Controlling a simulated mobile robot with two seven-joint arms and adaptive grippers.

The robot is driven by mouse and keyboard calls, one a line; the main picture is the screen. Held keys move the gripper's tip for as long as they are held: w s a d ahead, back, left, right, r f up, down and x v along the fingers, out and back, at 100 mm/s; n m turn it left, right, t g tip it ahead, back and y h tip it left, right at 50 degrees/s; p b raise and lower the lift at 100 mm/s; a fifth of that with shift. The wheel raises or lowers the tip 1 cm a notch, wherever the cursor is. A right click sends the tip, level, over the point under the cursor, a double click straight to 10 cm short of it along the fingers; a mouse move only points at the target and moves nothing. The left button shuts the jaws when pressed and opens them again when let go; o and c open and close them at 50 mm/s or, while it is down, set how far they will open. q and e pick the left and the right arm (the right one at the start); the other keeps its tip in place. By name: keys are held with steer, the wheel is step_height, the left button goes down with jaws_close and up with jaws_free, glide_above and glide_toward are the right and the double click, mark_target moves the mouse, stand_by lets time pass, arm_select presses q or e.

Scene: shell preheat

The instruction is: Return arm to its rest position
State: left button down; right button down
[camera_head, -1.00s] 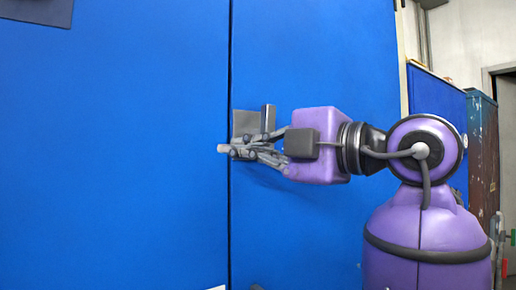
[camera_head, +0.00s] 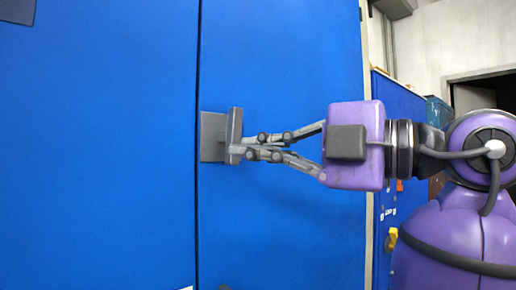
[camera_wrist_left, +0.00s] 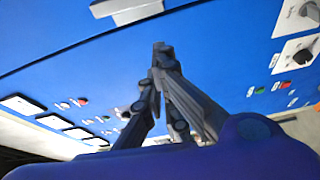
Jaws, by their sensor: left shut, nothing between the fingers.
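The tips overlap the lower part of a grey handle (camera_head: 235,125) on the blue cabinet front (camera_head: 285,225). I cannot tell from the head view whether they touch it. In the left wrist view the fingertips (camera_wrist_left: 161,52) meet, and a pale handle-like part (camera_wrist_left: 125,12) shows apart from them, toward the top edge.
A vertical seam (camera_head: 198,220) runs along the blue front left of the handle. A dark plate (camera_head: 17,10) is at the top left. In the left wrist view, knobs (camera_wrist_left: 297,52) and white-framed panels (camera_wrist_left: 60,122) line the blue surface. A doorway (camera_head: 480,92) shows at the right.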

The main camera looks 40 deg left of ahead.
steer(key=shift+s+d, duration=0.1)
steer(key=shift+s, duration=0.15)
